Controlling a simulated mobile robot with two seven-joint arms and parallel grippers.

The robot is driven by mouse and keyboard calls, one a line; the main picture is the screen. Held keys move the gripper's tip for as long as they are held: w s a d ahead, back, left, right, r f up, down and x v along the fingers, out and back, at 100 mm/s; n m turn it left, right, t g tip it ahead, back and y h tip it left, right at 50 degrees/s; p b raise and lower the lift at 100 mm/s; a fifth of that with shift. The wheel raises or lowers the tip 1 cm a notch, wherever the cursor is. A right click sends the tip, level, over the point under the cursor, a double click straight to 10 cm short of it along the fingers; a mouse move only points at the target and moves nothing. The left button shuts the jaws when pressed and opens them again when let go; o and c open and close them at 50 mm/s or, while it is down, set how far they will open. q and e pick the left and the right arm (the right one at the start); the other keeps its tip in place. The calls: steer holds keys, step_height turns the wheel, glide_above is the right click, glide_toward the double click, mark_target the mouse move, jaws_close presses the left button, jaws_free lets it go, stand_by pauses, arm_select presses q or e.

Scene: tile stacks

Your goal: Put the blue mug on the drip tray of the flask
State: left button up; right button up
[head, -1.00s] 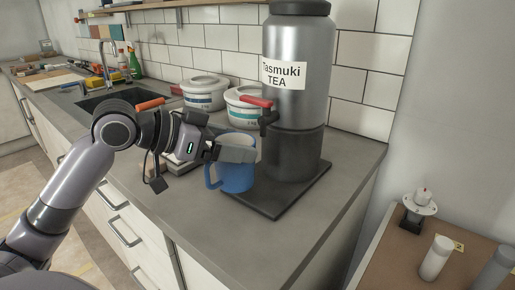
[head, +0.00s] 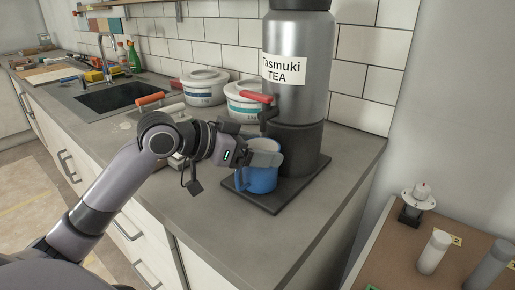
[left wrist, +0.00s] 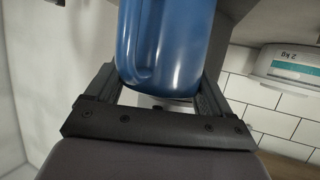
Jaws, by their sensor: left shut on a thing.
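The blue mug (head: 258,179) is upright at the front left part of the black drip tray (head: 275,205) of the flask, below the red-handled tap. I cannot tell whether its base touches the tray. The grey steel flask (head: 296,85) with the "Tasmuki TEA" label stands at the back of the tray. My left gripper (head: 262,158) is shut on the mug near its rim. In the left wrist view the mug (left wrist: 165,50) sits between the two fingers. My right gripper is in neither view.
Two white lidded tubs (head: 205,87) stand behind my left arm by the tiled wall. A sink (head: 112,98) is farther left. The grey counter (head: 235,235) is clear in front of the tray. A brown board with fittings (head: 405,250) is at the lower right.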

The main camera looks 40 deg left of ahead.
arm_select(q)
steer(key=o, duration=1.5)
steer(key=shift+f, duration=0.1)
steer(key=shift+s, duration=0.1)
steer(key=b+v, duration=0.1)
steer(key=v, duration=1.1)
